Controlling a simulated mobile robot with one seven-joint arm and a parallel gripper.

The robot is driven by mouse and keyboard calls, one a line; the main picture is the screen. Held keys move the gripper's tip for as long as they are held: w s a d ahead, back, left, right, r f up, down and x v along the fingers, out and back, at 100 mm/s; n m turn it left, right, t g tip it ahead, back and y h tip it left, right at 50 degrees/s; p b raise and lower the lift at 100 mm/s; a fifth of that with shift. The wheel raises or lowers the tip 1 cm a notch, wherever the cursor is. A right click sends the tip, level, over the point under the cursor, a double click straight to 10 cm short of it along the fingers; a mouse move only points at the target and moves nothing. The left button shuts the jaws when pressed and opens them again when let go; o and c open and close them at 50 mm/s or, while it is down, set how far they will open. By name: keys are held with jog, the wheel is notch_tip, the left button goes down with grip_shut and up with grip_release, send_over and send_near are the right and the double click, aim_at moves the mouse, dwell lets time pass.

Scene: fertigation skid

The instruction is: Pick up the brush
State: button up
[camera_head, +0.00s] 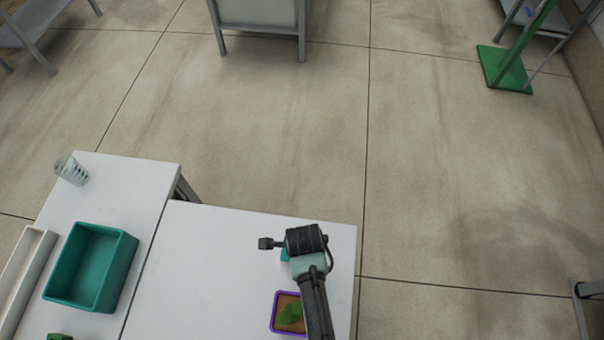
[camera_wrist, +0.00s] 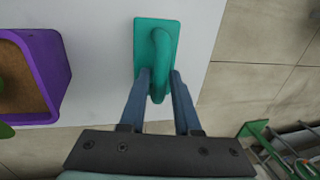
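The brush (camera_wrist: 142,42) is teal, with a flat rectangular block and a raised rounded handle. In the wrist view it is at top centre over the white table. My gripper (camera_wrist: 160,76) has its two blue-grey fingers on either side of the handle, with the tips very near it. I cannot tell whether they press on it. In the head view my gripper (camera_head: 267,243) is above the right part of the white table, and only a small teal piece of the brush (camera_head: 285,255) shows beside it. The rest is hidden by my arm.
A purple-rimmed box (camera_head: 273,311) with a brown inside and green pieces stands close to the brush. A teal bin (camera_head: 122,262), a pale long tray (camera_head: 33,262) and a clear glass (camera_head: 71,171) are at left. The table's middle (camera_head: 200,265) is clear.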

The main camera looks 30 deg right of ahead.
grip_shut()
jog(key=shift+r, duration=0.1)
notch_tip(320, 180, up, 10)
jog(key=shift+f, duration=0.1)
jog(key=shift+c, duration=0.7)
grip_release()
grip_shut()
